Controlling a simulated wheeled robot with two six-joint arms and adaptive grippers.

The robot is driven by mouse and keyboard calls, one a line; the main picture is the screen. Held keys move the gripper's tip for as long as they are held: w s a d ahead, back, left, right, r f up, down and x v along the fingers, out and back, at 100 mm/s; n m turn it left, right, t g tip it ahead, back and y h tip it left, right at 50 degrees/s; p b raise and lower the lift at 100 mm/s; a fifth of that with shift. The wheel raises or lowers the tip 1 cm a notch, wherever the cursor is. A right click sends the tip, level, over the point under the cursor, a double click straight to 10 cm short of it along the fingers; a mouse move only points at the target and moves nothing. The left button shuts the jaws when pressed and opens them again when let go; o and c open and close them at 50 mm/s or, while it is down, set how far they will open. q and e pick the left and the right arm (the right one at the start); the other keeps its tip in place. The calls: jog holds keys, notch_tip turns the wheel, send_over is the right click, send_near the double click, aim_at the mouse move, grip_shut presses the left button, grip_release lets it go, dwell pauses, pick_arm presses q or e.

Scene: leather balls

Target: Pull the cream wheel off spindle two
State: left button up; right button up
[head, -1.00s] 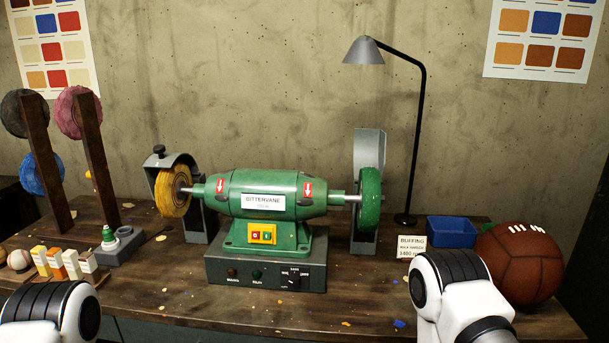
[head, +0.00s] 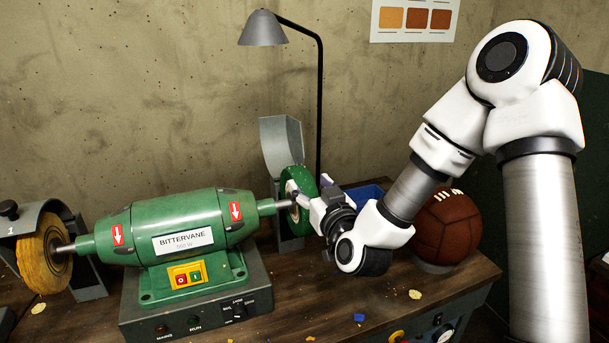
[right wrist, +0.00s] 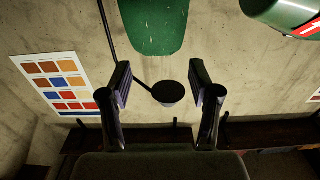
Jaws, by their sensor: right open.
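The grinder (head: 165,230) carries a green wheel (head: 318,212) on its right spindle (head: 275,207) and a yellow wheel (head: 40,255) on its left spindle, under a guard marked 1. No cream wheel shows; the wheel on the right spindle looks green. My right gripper (head: 310,190) is open at the green wheel, its fingers covering part of it. In the right wrist view the green wheel (right wrist: 153,25) lies beyond the open, empty fingers; I cannot tell whether they touch it. My left gripper is out of view.
A grey guard (head: 283,148) stands behind the green wheel. A blue bin (head: 368,192) and a brown leather ball (head: 446,228) are on the right of the bench (head: 385,288), whose front right is mostly clear.

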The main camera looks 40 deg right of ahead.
aim_at(303, 176)
jog(key=shift+w+d+f, duration=0.15)
jog(key=shift+w+f, duration=0.05)
jog(key=shift+w, duration=0.35)
jog(key=shift+w+d+f, duration=0.1)
jog(key=shift+w+f, duration=0.05)
jog(key=shift+w, duration=0.35)
jog(key=shift+r+p+x, duration=0.25)
jog(key=shift+p+x, duration=0.35)
jog(key=shift+x, duration=0.6)
jog(key=shift+w+d+r, duration=0.2)
jog(key=shift+w, duration=0.1)
jog(key=shift+p+x, duration=0.35)
jog(key=shift+x, duration=0.7)
jog(key=shift+w+f, duration=0.4)
jog(key=shift+f, duration=0.05)
jog(key=shift+s+r, duration=0.1)
jog(key=shift+s, duration=0.05)
jog(key=shift+s+r, duration=0.1)
jog(key=shift+s, duration=0.05)
jog(key=c, duration=1.1)
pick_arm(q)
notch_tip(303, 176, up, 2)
pick_arm(e)
grip_shut()
